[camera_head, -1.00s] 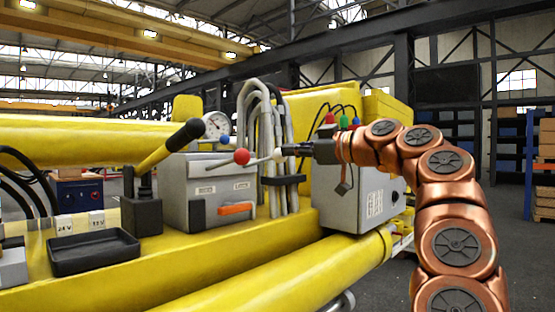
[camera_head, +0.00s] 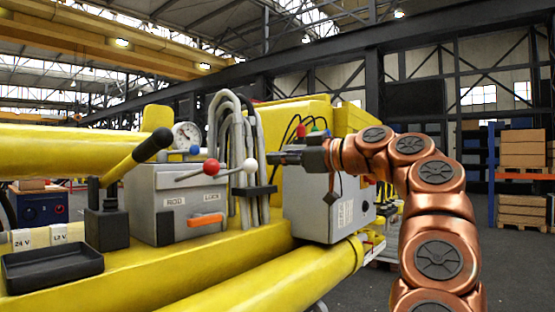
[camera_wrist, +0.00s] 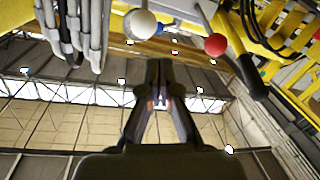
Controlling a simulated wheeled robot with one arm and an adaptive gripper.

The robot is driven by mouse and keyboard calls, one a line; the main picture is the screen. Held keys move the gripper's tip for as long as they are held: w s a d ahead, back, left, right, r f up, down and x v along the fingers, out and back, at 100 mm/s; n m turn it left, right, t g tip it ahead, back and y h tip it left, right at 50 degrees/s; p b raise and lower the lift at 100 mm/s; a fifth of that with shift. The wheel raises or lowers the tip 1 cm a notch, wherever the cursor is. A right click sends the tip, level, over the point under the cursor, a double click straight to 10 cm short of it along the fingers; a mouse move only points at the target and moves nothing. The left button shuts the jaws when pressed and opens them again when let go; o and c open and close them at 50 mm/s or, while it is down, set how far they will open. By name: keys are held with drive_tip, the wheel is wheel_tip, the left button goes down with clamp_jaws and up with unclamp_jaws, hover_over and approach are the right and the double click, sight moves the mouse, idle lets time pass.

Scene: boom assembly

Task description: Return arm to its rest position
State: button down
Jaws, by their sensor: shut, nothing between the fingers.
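My copper arm (camera_head: 437,215) rises at the right of the head view and bends left at its top. My gripper (camera_head: 284,157) points left in front of the grey cable box (camera_head: 340,207), with its tip near the grey hoses. In the wrist view my gripper (camera_wrist: 158,68) has its fingers together with nothing between them. The white knob (camera_head: 249,165) is just left of the fingertips, apart from them in the head view. The wrist view also shows the white ball (camera_wrist: 140,24) and the red ball (camera_wrist: 215,44) beyond the fingers.
The grey lever box (camera_head: 155,205), red knob (camera_head: 211,168) and black-yellow lever (camera_head: 135,160) stand on the yellow boom (camera_head: 240,252). Grey hoses (camera_head: 236,140) loop up behind the gripper tip. A black tray (camera_head: 50,270) lies at left. Shelves with crates (camera_head: 525,150) stand far right.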

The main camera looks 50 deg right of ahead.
idle(0.3)
